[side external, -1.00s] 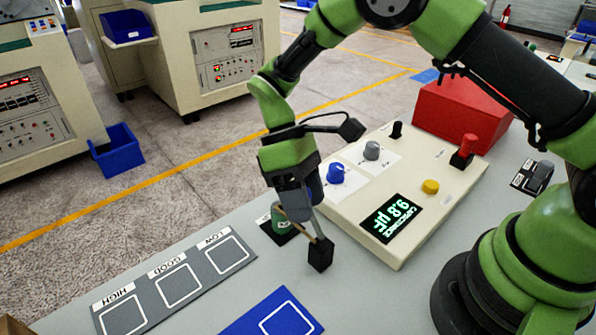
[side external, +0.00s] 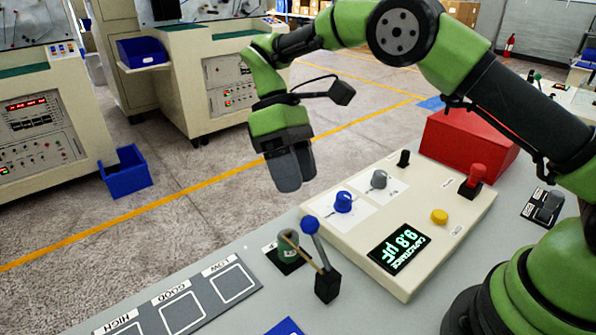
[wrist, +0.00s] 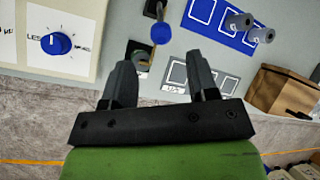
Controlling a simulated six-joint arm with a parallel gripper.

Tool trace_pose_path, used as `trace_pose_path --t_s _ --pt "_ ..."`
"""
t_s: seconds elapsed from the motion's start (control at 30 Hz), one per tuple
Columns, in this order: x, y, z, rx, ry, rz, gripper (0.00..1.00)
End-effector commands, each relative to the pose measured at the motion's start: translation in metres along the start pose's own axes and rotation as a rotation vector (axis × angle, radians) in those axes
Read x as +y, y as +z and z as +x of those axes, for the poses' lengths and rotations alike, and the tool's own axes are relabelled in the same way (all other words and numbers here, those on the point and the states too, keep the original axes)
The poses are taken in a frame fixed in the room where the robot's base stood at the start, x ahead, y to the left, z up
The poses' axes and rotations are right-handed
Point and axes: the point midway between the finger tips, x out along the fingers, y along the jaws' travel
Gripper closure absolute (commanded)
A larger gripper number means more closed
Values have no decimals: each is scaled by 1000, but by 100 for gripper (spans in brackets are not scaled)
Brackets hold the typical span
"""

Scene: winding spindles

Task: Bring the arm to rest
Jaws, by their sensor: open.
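My gripper (side external: 286,188) is open and empty. It hangs in the air above and behind the small green cylinder (side external: 288,243), apart from everything on the bench. The cylinder sits on a dark square pad. Beside it a lever with a blue ball knob (side external: 309,225) rises, tilted, from a black block (side external: 327,286). A thin tan bar crosses from the block to the cylinder's top. In the wrist view the two fingers (wrist: 161,65) are spread apart, with the blue knob (wrist: 161,33) and pad beyond them.
The cream tester (side external: 450,240) reads 9.8 µF, with knobs and a yellow button. A red box (side external: 465,143) stands behind it. A grey LOW/GOOD/HIGH mat (side external: 205,292) lies left. The wrist view shows a blue mat (wrist: 205,37) with grey cylinders and a brown box (wrist: 283,92).

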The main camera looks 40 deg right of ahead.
Motion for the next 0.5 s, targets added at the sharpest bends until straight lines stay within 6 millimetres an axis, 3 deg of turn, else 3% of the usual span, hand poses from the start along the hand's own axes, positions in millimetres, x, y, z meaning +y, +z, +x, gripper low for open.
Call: trace_pose_path --t_s 0.17,0.3,0.5 --pt "-3 15 -19 60 24 33 46" --pt "-11 49 -50 192 68 109 46" --pt "-26 108 -78 430 113 255 46"
